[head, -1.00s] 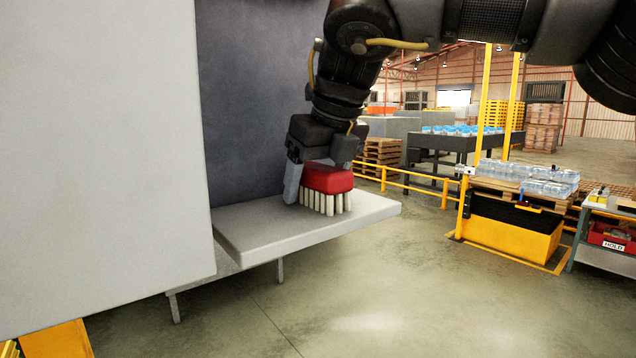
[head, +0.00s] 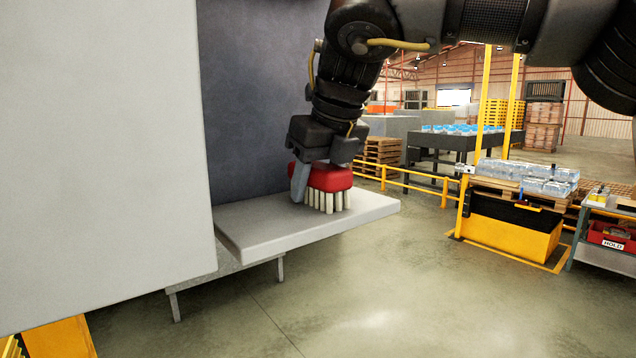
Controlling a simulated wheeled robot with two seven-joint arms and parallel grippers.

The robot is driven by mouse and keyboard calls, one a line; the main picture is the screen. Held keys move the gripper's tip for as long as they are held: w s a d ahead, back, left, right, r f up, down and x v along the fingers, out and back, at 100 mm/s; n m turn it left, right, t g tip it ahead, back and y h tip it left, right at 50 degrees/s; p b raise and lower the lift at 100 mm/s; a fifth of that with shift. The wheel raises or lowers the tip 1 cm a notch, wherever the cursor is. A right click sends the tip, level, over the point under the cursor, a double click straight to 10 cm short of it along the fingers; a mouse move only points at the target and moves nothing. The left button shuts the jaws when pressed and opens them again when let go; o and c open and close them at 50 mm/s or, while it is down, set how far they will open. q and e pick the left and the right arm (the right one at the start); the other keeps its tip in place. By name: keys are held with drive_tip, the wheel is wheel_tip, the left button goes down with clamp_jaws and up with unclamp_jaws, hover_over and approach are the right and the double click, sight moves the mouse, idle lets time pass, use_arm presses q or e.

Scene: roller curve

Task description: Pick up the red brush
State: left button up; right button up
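The red brush (head: 331,178) has a red body and pale bristles pointing down. It stands on the light grey shelf (head: 270,235) beside the dark panel. My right gripper (head: 318,178) comes down over it from above. Its near finger lies against the front left of the brush body, and the red shows on both sides of that finger. The far finger is mostly hidden behind the brush. The gripper looks shut on the brush. The bristle ends appear to be at the shelf surface. My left gripper is out of view.
A large pale panel (head: 100,140) fills the left side, close in front of the shelf. A dark grey panel (head: 250,100) stands behind the shelf. Yellow railing (head: 415,183), a yellow-framed station (head: 515,225) and a side cart (head: 605,240) stand to the right. The floor between is clear.

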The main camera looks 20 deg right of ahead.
sight(316, 163)
drive_tip(key=c, duration=0.3)
drive_tip(key=shift+r, duration=0.1)
drive_tip(key=shift+c, duration=0.2)
drive_tip(key=shift+r, duration=0.2)
wheel_tip(316, 163, up, 2)
drive_tip(key=shift+w+r, duration=0.1)
drive_tip(key=shift+r, duration=0.15)
drive_tip(key=s+a+r, duration=0.6)
drive_tip(key=s+r, duration=0.4)
drive_tip(key=s, duration=0.2)
drive_tip(key=shift+s+a, duration=0.15)
drive_tip(key=shift+a, duration=0.25)
drive_tip(key=shift+s+r, duration=0.1)
